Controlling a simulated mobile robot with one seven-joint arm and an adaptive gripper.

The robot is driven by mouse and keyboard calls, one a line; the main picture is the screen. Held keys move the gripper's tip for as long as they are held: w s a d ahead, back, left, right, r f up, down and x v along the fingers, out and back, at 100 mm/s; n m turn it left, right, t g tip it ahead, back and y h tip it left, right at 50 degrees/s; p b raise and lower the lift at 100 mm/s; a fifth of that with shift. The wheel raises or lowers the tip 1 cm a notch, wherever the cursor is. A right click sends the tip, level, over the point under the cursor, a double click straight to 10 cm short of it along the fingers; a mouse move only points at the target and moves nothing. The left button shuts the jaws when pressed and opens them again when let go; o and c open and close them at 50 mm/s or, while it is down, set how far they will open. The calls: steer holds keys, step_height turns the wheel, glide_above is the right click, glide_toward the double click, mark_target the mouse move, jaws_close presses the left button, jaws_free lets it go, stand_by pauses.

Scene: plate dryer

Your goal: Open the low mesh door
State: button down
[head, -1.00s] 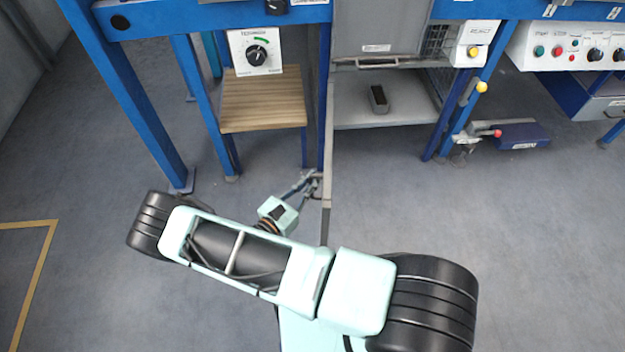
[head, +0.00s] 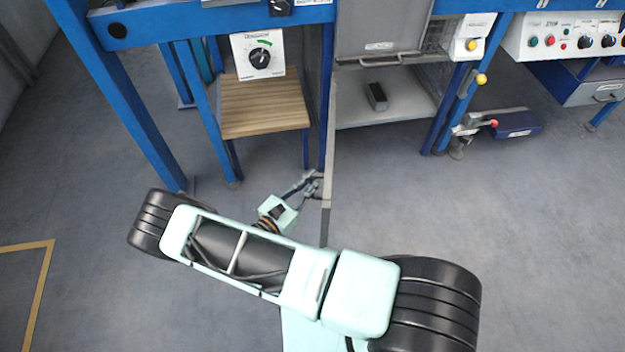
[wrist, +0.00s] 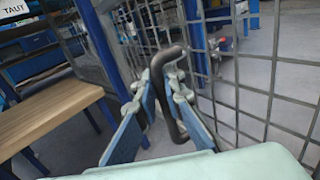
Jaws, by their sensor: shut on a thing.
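The low mesh door (head: 328,150) stands swung out from its frame in the head view, seen almost edge-on as a thin grey strip pointing towards me. Its wire grid (wrist: 273,90) fills the right of the wrist view. A dark bent bar handle (wrist: 158,78) is fixed to the door. My gripper (head: 315,184) is at the left side of the door, near its free end. In the wrist view its fingers (wrist: 163,92) are closed around the handle. The exact contact is partly hidden by the fingers.
The open compartment has a grey shelf (head: 400,108) with a small dark block (head: 376,96) on it. A wooden shelf (head: 262,107) and blue posts (head: 205,115) stand left of the door. A blue pedal unit (head: 515,124) lies to the right. The floor right of the door is clear.

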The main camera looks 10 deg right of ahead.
steer(key=shift+w+r, duration=0.1)
steer(key=shift+w, duration=0.05)
steer(key=c, duration=2)
jaws_free()
steer(key=v, duration=1.2)
